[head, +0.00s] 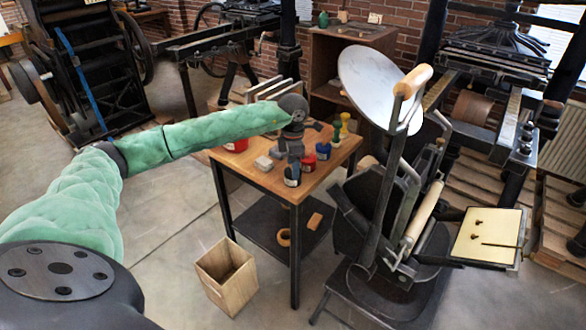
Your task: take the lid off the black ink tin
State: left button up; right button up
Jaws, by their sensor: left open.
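A small dark tin with a pale label (291,178), which looks like the black ink tin, stands near the front edge of the wooden table. My left gripper (292,160) points down from above, right over this tin. It is open, and its fingers hide the tin's top, so I cannot tell whether the lid is on or whether the fingers touch it. My right gripper is not in view.
On the wooden table (322,182) stand a blue tin (308,163), a red tin (323,151) and another red container (237,145). A hand press with a round disc (372,82) stands close on the right. A wooden bin (226,275) is on the floor.

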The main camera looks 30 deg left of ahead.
pick_arm(q)
jog(key=shift+s, duration=0.1)
grip_shut()
dwell(0.3)
